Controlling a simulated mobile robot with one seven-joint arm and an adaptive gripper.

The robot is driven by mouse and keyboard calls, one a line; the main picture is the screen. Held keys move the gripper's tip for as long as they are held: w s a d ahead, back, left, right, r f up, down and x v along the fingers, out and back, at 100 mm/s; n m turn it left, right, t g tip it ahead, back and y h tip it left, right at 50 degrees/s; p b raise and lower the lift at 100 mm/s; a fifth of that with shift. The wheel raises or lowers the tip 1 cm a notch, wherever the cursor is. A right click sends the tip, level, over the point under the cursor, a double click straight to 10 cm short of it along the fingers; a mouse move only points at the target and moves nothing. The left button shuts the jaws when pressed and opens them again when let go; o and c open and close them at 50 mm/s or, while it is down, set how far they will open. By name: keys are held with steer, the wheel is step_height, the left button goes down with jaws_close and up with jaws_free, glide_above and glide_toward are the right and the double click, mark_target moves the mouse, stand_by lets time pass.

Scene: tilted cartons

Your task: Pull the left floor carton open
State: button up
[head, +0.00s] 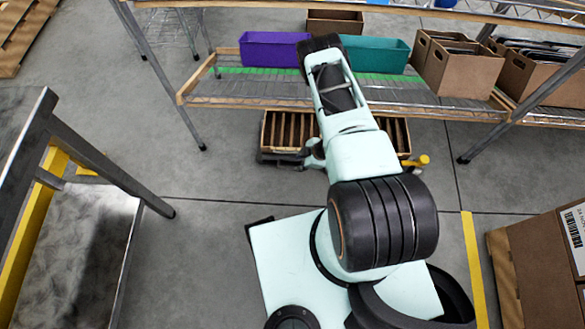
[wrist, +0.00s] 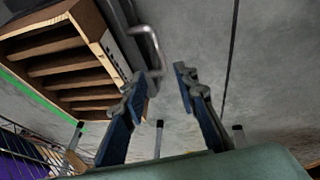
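On the floor under the shelf is a brown slatted box (head: 280,130), partly hidden behind my arm; it also shows in the wrist view (wrist: 62,64) at the upper left. A flapped carton is not clearly seen there, and I cannot tell whether this is the left floor carton. A bent metal handle (wrist: 147,42) sticks out near the box's grey front. My gripper (wrist: 161,79) is open, with no object between its fingers. The handle's end is close to the left fingertip; I cannot tell whether they touch. In the head view my gripper is mostly unclear near the box.
A wire shelf (head: 250,89) holds a purple bin (head: 268,53), a teal bin (head: 375,55) and brown cartons (head: 458,72). A metal table (head: 75,255) stands at left. A labelled carton (head: 545,260) is at lower right. The floor between is mostly clear.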

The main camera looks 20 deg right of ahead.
mark_target(289, 168)
steer(key=b+x, duration=0.3)
steer(key=x, duration=0.6)
steer(key=shift+a, duration=0.1)
steer(key=shift+c, duration=0.3)
jaws_close()
